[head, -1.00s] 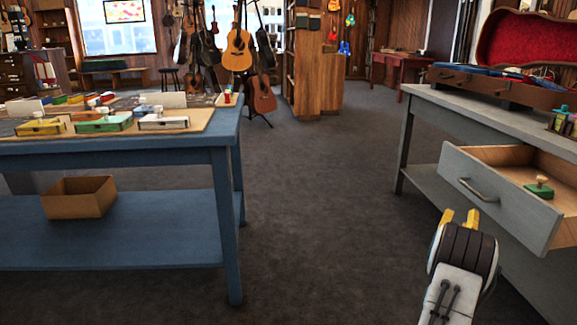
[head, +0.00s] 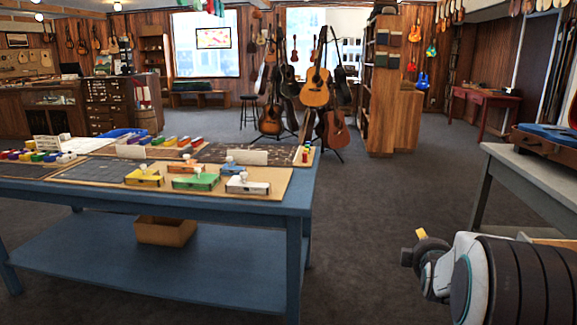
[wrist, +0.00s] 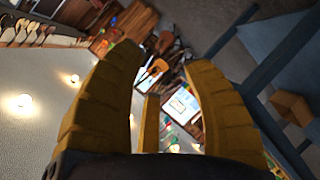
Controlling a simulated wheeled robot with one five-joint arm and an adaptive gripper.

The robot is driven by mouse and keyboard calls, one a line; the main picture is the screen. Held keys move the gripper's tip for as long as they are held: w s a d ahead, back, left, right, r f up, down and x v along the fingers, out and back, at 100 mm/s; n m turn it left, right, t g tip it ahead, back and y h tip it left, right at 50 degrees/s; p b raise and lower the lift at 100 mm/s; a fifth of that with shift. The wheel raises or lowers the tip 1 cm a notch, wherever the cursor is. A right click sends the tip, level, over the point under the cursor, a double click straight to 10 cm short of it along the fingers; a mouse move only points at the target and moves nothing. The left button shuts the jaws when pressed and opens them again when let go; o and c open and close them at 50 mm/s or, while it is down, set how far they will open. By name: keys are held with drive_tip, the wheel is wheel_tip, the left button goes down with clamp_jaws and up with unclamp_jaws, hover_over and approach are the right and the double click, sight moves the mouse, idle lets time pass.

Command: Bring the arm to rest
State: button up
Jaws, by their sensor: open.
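My gripper (wrist: 152,95) fills the middle of the wrist view. Its yellow fingers stand apart, with nothing between them but the distant room. In the head view my arm reaches in from the lower right, and a yellow part of the gripper (head: 414,248) shows at its far end. The gripper is clear of the tables and touches nothing that I can see.
A blue table (head: 200,197) with several small coloured boxes stands at left, a cardboard box (head: 165,232) on its lower shelf. A grey workbench (head: 535,180) with an instrument case (head: 540,150) is at right. Open carpet (head: 390,190) lies between them.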

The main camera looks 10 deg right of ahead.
drive_tip(key=s+a+r+m+g+y+p, duration=0.1)
drive_tip(key=s+a+r+g+y+p, duration=0.15)
drive_tip(key=s+a+r+p, duration=0.55)
drive_tip(key=s+a+r+m+g+y+p, duration=0.1)
drive_tip(key=s+a+r+m+y+p, duration=0.2)
drive_tip(key=a, duration=0.9)
drive_tip(key=s+a+r+m+g+y+p, duration=0.1)
drive_tip(key=s+a+r+g+p, duration=0.1)
drive_tip(key=s, duration=0.6)
drive_tip(key=s+a+r+g+y+p, duration=0.1)
drive_tip(key=s+a+r+g+p, duration=0.1)
drive_tip(key=s+a+r+p, duration=0.2)
drive_tip(key=s+a+p, duration=0.2)
drive_tip(key=s+p, duration=0.1)
drive_tip(key=s, duration=0.1)
drive_tip(key=shift+a+m+g+p, duration=0.3)
drive_tip(key=shift+a+m+g, duration=0.05)
drive_tip(key=shift+a+m, duration=0.05)
